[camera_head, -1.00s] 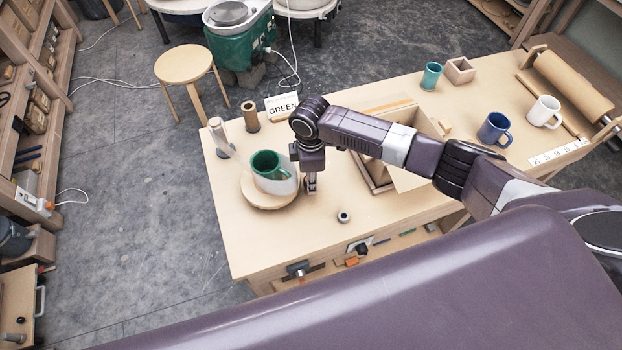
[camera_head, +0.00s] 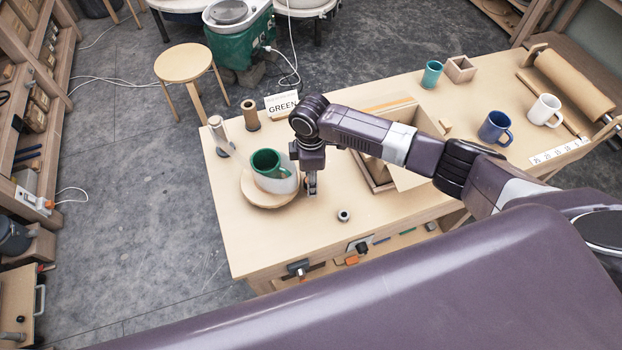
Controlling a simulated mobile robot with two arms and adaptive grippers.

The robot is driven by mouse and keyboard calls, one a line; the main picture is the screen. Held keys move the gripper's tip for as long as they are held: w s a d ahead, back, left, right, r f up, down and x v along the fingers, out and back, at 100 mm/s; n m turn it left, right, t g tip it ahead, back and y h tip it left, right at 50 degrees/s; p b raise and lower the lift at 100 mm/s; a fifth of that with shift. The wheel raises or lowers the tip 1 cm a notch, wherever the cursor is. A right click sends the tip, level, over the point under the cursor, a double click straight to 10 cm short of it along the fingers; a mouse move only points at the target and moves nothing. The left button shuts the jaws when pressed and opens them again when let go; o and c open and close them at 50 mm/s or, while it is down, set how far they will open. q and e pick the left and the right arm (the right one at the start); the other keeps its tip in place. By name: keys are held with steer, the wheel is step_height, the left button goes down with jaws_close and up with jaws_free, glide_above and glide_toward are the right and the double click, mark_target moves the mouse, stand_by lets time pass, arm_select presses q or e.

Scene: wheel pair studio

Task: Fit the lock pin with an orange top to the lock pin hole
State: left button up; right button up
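My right arm reaches in from the right, and its gripper (camera_head: 311,190) points down at the workbench, beside a round wooden wheel (camera_head: 262,199). The fingers are small and partly hidden by the wrist, so I cannot tell whether they are open or shut. A white and green mug (camera_head: 277,172) stands on the wheel, close left of the gripper. A small grey ring-like piece (camera_head: 343,215) stands on the bench to the gripper's lower right. A small orange piece (camera_head: 352,260) shows below the bench's front edge; I cannot tell whether it is the lock pin. No lock pin hole can be made out. My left gripper is not in view.
A sign reading GREEN (camera_head: 281,105), a brown cylinder (camera_head: 250,115) and a pale upright tool (camera_head: 219,136) stand at the back left. Blue (camera_head: 494,128), white (camera_head: 545,110) and teal (camera_head: 431,74) cups stand right. The bench's front left is clear.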

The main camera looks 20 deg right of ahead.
step_height(320, 180, up, 12)
steer(key=shift+f, duration=0.2)
stand_by(0.5)
